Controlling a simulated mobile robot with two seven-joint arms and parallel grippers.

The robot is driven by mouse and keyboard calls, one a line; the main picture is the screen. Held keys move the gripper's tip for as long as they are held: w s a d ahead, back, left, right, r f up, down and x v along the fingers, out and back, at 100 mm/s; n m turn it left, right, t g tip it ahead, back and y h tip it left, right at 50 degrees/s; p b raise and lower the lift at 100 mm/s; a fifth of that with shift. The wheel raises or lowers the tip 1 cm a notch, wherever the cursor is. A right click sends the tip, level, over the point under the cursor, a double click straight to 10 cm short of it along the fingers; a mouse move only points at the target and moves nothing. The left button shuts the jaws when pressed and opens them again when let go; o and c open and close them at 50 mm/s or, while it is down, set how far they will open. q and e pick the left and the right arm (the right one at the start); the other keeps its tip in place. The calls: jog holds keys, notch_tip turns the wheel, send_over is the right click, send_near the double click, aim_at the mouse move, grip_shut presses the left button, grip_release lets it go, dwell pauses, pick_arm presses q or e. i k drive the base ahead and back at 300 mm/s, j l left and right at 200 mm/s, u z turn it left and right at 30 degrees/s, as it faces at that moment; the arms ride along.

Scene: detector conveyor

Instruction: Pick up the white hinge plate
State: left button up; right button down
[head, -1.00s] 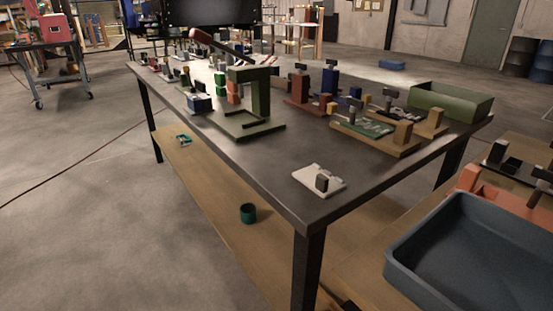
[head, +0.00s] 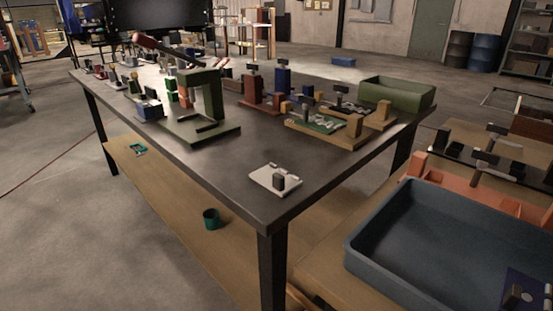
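The white hinge plate (head: 267,177) lies flat on the dark table top (head: 250,205) near its front corner. Nothing else touches the plate. Neither of my grippers shows in the head view.
A green press-like stand (head: 205,105) is behind the plate. A wooden fixture with a green board (head: 322,123) and an olive bin (head: 398,92) stand farther right. A large blue-grey tray (head: 375,240) is at the lower right. The table around the plate is clear.

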aim_at(282, 183)
jog(key=i+l+u, duration=0.6)
jog(key=l, duration=0.3)
jog(key=i+l+u, duration=0.35)
jog(key=l, duration=0.4)
